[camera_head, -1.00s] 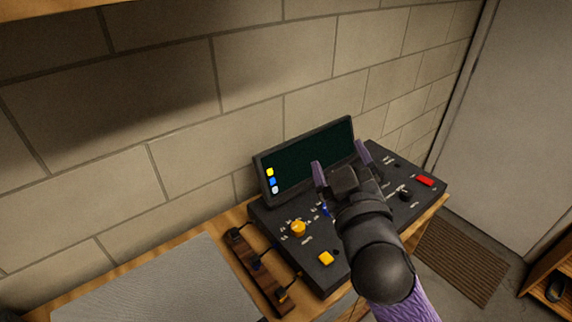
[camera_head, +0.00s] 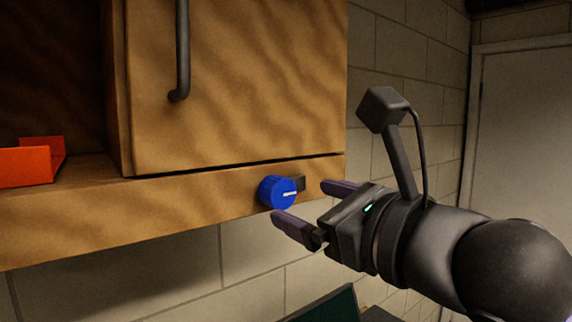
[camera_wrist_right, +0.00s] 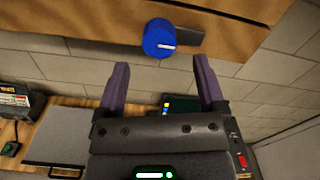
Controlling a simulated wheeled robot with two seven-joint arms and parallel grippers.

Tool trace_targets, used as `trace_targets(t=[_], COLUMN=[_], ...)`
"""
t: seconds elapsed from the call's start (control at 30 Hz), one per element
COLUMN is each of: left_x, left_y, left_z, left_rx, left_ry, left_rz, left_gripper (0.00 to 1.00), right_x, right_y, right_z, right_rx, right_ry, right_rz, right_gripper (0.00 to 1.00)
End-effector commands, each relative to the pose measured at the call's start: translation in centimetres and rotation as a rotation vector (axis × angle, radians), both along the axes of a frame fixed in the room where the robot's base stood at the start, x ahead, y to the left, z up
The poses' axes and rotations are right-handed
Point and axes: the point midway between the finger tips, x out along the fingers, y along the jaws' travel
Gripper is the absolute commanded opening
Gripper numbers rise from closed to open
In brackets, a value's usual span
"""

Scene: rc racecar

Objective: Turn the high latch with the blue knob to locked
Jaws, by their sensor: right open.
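The high latch's blue knob (camera_head: 278,192) is on the wooden rail under the cabinet door, with a white line on its face and a dark latch bar (camera_head: 300,183) beside it. The white line lies near level. In the right wrist view the blue knob (camera_wrist_right: 159,40) is ahead of the fingers. My right gripper (camera_head: 306,203) is open, its two purple fingers apart, just right of and near the knob. In the right wrist view my right gripper (camera_wrist_right: 163,75) has nothing between its fingers. My left gripper is not in view.
The cabinet door (camera_head: 240,80) with a dark handle (camera_head: 182,55) is above the knob. An orange tray (camera_head: 30,163) sits on the shelf at left. A console screen (camera_head: 325,306) is below. The block wall (camera_head: 405,60) is behind.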

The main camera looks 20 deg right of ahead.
Motion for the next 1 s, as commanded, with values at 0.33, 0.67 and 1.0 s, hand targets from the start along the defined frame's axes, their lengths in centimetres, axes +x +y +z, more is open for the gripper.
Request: trace_targets(t=[0.33, 0.67, 1.0], left_x=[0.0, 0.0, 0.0], left_y=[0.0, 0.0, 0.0], left_z=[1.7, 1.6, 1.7], left_rx=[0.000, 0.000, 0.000], left_ry=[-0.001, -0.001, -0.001], left_rz=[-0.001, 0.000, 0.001], left_gripper=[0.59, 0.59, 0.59], right_x=[4.5, 4.6, 4.5], right_y=[1.7, 1.7, 1.7], right_z=[0.1, 0.0, 0.0], right_rx=[0.001, 0.000, 0.001], right_ry=[0.000, 0.000, -0.001], right_rz=[0.003, 0.003, 0.003], right_gripper=[0.89, 0.69, 0.00])
